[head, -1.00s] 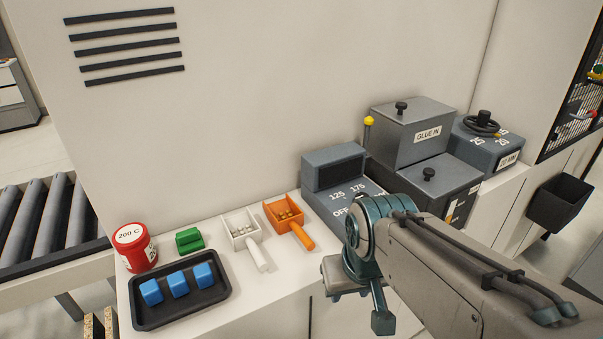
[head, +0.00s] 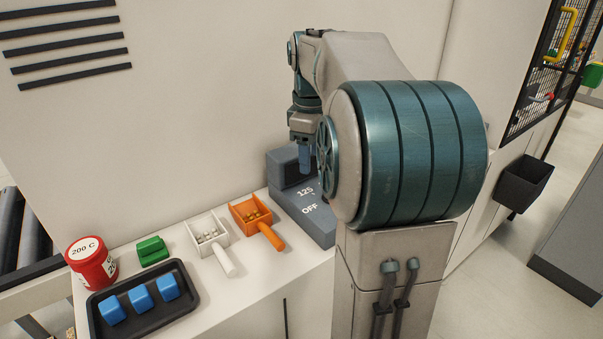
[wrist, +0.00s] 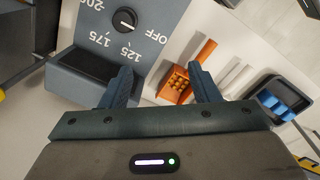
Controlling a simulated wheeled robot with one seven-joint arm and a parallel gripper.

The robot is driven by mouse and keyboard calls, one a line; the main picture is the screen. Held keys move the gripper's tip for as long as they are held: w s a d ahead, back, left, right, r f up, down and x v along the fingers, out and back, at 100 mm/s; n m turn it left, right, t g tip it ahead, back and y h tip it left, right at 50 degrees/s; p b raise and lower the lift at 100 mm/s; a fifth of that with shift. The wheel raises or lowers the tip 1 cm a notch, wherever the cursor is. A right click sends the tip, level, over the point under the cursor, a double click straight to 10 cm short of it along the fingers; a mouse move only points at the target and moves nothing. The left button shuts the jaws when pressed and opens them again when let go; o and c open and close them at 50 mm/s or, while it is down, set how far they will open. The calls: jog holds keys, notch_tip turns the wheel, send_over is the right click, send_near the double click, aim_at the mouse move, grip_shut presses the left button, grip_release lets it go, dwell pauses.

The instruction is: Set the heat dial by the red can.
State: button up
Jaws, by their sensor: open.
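The red can (head: 92,262) stands at the left end of the counter, with a white label reading 200 C. The heat dial (wrist: 124,20) is a round black knob with a white mark on a blue-grey box (wrist: 146,52). My gripper (wrist: 160,88) is open and empty, above the box and apart from the knob. In the head view my arm hides the knob and part of the box.
A black tray (head: 97,321) with blue blocks (head: 140,298) lies at the front left. A green block (head: 152,250), a white scoop (head: 208,235) and an orange scoop (head: 256,217), both with pellets, sit between the can and the box. A dark bin (head: 524,183) hangs at right.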

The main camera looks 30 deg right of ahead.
jog(key=w+d+n, duration=0.2)
jog(key=d, duration=0.5)
jog(key=f, duration=1.3)
jog(key=shift+w+d+f+b, duration=0.1)
jog(key=shift+w+d+b, duration=0.1)
jog(key=shift+b, duration=0.1)
jog(key=c, duration=1)
